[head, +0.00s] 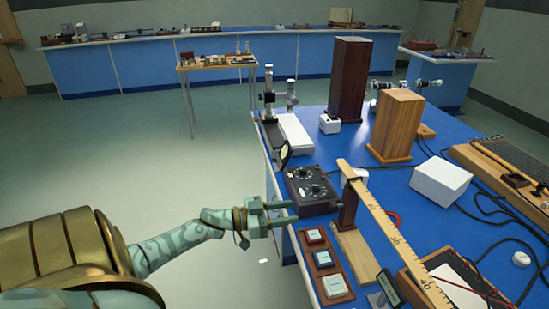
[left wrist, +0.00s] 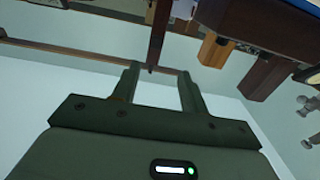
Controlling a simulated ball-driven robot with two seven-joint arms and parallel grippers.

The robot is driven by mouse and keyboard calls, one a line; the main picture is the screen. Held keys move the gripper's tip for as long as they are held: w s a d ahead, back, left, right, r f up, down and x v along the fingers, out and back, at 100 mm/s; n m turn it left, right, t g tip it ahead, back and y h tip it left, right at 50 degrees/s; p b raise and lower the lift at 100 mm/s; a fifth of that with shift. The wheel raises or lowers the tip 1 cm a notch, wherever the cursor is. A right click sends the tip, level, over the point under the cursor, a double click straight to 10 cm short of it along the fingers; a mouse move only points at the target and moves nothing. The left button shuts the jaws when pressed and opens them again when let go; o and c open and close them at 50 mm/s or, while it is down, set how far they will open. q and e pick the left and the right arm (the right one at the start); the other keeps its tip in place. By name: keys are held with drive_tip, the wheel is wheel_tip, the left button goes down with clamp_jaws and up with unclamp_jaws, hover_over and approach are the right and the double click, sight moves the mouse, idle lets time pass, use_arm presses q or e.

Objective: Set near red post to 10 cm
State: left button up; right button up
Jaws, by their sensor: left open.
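A long wooden ruler (head: 385,221) with printed numbers slants across the bench, its far end beside a dark red-brown post (head: 347,208) on a pale wooden base (head: 357,255). I cannot tell for certain whether this is the near red post, nor read a setting on it. My left gripper (head: 294,212) is open and empty at the bench's left edge, left of the post and apart from it. In the left wrist view its two fingers (left wrist: 157,72) stand apart, with a narrow dark red-brown bar (left wrist: 157,35) beyond the gap. My right gripper is not in view.
A black box with dials (head: 311,187) stands just beyond my left gripper. A button panel (head: 325,265) lies nearer, along the bench edge. A white box (head: 440,180), tall wooden blocks (head: 396,125) and black cables crowd the blue bench.

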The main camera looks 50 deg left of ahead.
use_arm(q)
drive_tip(key=v, duration=0.2)
drive_tip(key=shift+s+a, duration=0.25)
drive_tip(key=shift+s, duration=0.1)
